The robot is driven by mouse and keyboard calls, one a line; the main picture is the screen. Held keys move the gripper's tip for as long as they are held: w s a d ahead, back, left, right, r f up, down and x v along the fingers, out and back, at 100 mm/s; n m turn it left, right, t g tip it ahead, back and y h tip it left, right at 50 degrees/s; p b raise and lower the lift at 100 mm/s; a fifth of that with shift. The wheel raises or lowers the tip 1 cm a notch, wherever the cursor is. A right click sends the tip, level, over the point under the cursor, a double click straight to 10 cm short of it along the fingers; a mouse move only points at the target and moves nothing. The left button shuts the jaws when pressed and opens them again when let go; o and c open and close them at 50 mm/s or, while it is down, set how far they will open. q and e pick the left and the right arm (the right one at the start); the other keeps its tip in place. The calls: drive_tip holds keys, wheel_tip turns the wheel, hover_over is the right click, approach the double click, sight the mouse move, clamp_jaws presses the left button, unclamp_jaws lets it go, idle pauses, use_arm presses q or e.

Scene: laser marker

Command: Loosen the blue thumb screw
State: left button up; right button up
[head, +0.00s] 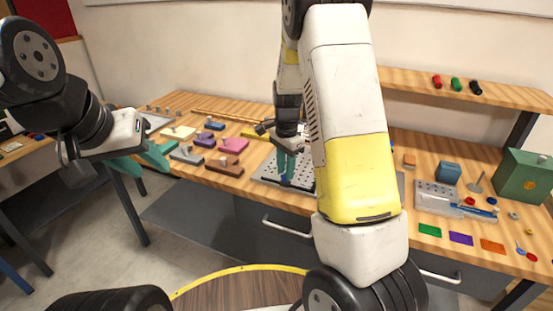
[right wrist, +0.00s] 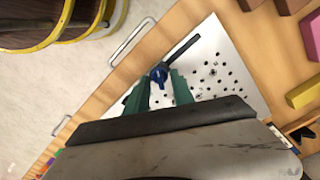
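A bit of blue also shows by the fingertips in the head view (head: 285,180). There my right gripper (head: 288,172) points down over the perforated plate (head: 268,177). My left gripper (head: 150,158) is open and empty, left of the bench, well away from the screw.
The wooden bench (head: 225,183) holds several coloured blocks, such as a pink one (head: 233,145), left of the plate. My right arm hides part of the bench.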

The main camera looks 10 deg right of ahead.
clamp_jaws()
drive_tip(key=shift+n, duration=0.3)
drive_tip(key=n, duration=0.5)
drive_tip(key=shift+n, duration=0.3)
drive_tip(key=n, duration=1.1)
drive_tip(key=shift+r+n, duration=0.1)
drive_tip(key=shift+n, duration=0.2)
drive_tip(key=n, duration=0.6)
